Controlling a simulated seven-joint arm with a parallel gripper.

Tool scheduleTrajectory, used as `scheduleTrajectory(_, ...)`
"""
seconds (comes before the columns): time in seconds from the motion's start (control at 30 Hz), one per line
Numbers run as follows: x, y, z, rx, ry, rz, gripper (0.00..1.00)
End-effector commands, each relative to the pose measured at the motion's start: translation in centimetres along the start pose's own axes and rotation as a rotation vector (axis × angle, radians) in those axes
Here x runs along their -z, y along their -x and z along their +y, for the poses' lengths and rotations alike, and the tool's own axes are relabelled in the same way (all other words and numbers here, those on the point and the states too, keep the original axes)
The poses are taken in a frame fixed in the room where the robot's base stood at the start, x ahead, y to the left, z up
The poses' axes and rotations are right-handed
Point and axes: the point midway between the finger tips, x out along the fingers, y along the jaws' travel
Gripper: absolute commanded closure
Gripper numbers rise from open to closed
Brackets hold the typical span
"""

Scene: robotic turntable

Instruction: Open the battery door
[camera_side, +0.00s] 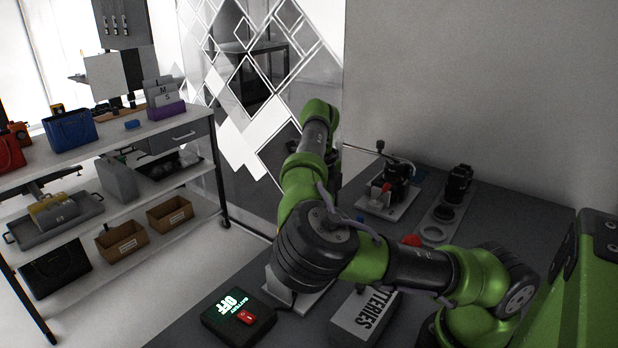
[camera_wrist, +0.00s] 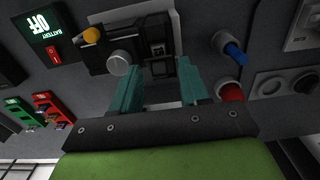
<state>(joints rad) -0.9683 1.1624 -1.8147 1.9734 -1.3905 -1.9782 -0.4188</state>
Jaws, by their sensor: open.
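A black device (camera_wrist: 112,48) with a silver knob (camera_wrist: 119,63) and a yellow knob (camera_wrist: 92,35) sits on a light plate in the wrist view. A small dark panel with a pale mark (camera_wrist: 158,48) shows on its right part; I cannot tell surely whether this is the battery door. My gripper (camera_wrist: 159,70) has two teal fingers, spread apart with nothing between them, at the device's near edge. I cannot tell whether they touch it. In the side view my wrist hides the fingers and most of the device; part of its light plate (camera_side: 283,291) shows.
A box reading "BATTERY OFF" (camera_side: 228,322) with a red switch stands left of the plate. A box labelled "BATTERIES" (camera_side: 362,320) is to the right. A blue peg (camera_wrist: 235,52) and red cap (camera_wrist: 231,92) stand right of the fingers in the wrist view.

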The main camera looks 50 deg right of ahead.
Motion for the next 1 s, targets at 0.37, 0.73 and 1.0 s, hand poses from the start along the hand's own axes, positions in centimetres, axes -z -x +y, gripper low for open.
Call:
scheduleTrajectory(0.37,0.0,0.0,0.0,-0.001,0.000,0.000,0.83)
scheduleTrajectory(0.73,0.2,0.1,0.2,-0.004,0.002,-0.038,0.97)
scheduleTrajectory(1.0,1.3,0.4,0.2,-0.003,0.001,-0.194,0.97)
